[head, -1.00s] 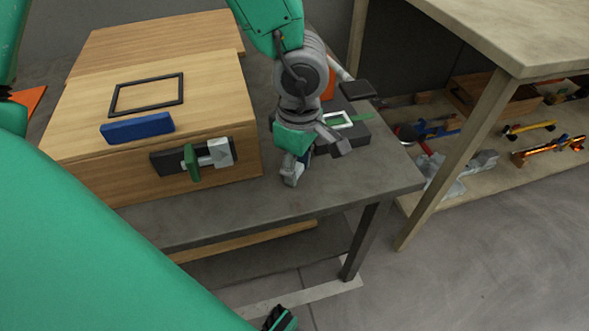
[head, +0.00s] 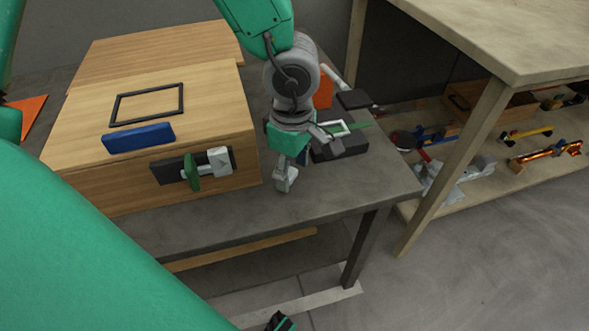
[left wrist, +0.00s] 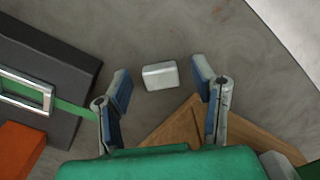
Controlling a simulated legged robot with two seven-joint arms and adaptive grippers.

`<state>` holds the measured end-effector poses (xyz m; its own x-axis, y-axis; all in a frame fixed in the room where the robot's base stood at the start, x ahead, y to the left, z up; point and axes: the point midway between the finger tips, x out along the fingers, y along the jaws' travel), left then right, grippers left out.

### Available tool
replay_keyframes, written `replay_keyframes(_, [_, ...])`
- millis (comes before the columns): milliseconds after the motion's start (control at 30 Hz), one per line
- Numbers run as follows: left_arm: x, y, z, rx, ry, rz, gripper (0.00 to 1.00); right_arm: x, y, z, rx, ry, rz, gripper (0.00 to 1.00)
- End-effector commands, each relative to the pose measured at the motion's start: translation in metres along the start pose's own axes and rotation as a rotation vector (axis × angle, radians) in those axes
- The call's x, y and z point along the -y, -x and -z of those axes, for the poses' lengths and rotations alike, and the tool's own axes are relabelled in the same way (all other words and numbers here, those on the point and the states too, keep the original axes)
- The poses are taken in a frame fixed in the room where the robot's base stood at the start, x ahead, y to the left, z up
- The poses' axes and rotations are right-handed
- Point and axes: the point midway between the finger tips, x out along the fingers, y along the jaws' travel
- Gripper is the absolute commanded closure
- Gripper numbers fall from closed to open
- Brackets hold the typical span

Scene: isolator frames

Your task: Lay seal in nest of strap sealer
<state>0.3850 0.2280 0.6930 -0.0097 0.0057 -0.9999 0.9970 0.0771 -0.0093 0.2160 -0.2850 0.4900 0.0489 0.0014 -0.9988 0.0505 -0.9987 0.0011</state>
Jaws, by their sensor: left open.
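The seal (left wrist: 160,75) is a small silver-white block lying on the grey bench top in the left wrist view. My left gripper (left wrist: 161,80) is open, with its blue-padded fingers on either side of the seal and a gap to each. In the head view my left gripper (head: 303,160) points down near the bench's front edge and hides the seal. The strap sealer (head: 342,148) appears to be the dark block beside it, with a silver rectangular frame and a green strap. It also shows in the left wrist view (left wrist: 65,60).
A wooden box (head: 215,110) with a black frame (head: 147,103), a blue bar (head: 139,137) and a green-handled latch (head: 192,171) stands left of the gripper. An orange block (left wrist: 18,150) lies near the sealer. A shelf of tools (head: 480,165) stands right. The bench's right front corner is clear.

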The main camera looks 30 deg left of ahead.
Motion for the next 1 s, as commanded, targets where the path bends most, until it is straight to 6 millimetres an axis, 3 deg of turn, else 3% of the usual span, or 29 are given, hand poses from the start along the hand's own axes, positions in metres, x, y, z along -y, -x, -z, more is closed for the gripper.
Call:
replay_keyframes(300, [-0.001,0.073,-0.001,0.004,0.003,-0.004,0.48,0.000,0.038,0.002,-0.001,0.001,0.001,0.60])
replay_keyframes(500, [-0.001,0.103,-0.003,-0.001,0.001,-0.004,0.48,0.000,0.052,0.003,-0.001,0.001,0.000,0.60])
replay_keyframes(1000, [0.000,0.111,-0.001,-0.001,0.001,-0.002,0.48,0.000,0.054,0.003,0.000,0.001,0.000,0.60])
